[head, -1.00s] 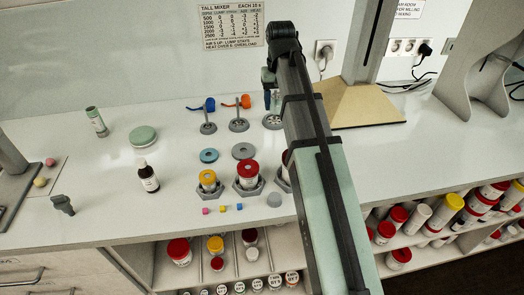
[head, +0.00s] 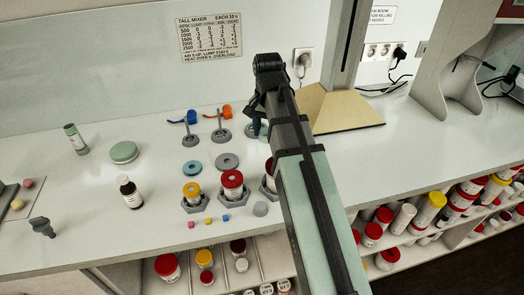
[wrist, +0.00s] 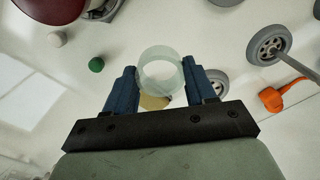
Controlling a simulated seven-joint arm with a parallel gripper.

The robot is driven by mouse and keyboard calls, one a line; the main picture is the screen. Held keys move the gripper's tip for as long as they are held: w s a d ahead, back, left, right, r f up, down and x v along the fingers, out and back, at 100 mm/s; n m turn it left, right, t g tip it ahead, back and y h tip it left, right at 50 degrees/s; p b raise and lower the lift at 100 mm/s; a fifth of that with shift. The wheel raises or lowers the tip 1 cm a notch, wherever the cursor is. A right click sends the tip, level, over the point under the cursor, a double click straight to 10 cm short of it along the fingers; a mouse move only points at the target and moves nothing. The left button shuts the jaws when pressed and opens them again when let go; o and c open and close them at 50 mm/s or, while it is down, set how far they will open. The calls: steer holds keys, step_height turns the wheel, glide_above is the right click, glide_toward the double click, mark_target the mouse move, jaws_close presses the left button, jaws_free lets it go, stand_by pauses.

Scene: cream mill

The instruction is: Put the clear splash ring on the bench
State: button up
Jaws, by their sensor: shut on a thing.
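The clear splash ring (wrist: 160,58) is a short, see-through cylinder in the wrist view, held between the two blue fingers of my gripper (wrist: 161,88). The fingers are shut on its sides, and the white bench (wrist: 225,55) shows around and below it. In the head view my gripper (head: 257,126) points down at the back of the bench (head: 100,185), next to the rightmost grey stirrer stand. The ring cannot be made out there. I cannot tell whether the ring touches the bench.
Grey stirrer stands (head: 221,134) with blue and orange parts are close by. Jars with yellow and red lids (head: 232,180) sit in grey holders in front. A tan mixer base (head: 335,110) is to the right.

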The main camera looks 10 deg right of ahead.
mark_target(267, 157)
steer(key=shift+f, duration=3.7)
steer(key=shift+f, duration=0.1)
steer(key=o, duration=1)
step_height(267, 157, up, 12)
